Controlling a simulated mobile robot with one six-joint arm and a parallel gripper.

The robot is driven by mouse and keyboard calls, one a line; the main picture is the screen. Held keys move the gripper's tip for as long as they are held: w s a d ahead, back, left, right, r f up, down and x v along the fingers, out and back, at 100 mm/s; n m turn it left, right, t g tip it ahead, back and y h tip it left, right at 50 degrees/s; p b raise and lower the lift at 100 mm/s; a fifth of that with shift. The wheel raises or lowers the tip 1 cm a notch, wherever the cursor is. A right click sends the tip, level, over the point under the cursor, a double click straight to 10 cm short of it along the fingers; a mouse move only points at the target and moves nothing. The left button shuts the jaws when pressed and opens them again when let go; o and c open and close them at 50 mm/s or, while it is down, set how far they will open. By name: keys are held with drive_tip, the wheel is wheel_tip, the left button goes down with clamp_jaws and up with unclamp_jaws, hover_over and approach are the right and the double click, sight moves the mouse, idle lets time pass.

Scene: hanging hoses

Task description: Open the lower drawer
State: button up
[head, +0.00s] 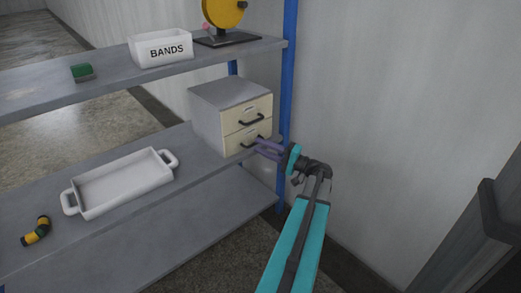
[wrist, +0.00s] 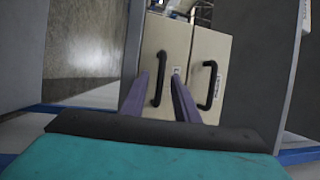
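A small grey cabinet (head: 207,113) with two cream drawers stands at the right end of the middle shelf. The lower drawer (head: 232,145) is shut and has a dark bar handle. The upper drawer (head: 234,118) above it is also shut. My gripper (head: 260,147) is at the lower drawer's handle, with its purple fingers apart. In the wrist view, turned sideways, the lower drawer's handle (wrist: 157,80) appears between my fingertips (wrist: 159,85). I cannot tell whether the fingers touch it. The upper drawer's handle (wrist: 210,88) is right of the fingers.
A blue shelf post (head: 287,75) stands close behind my gripper, right of the cabinet. A white tray (head: 125,184) and a yellow-black fitting (head: 36,231) lie left on the same shelf. A BANDS box (head: 161,49) and green block (head: 83,72) are on the shelf above.

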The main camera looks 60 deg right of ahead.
drive_tip(key=shift+w+r, duration=0.1)
drive_tip(key=shift+w, duration=0.25)
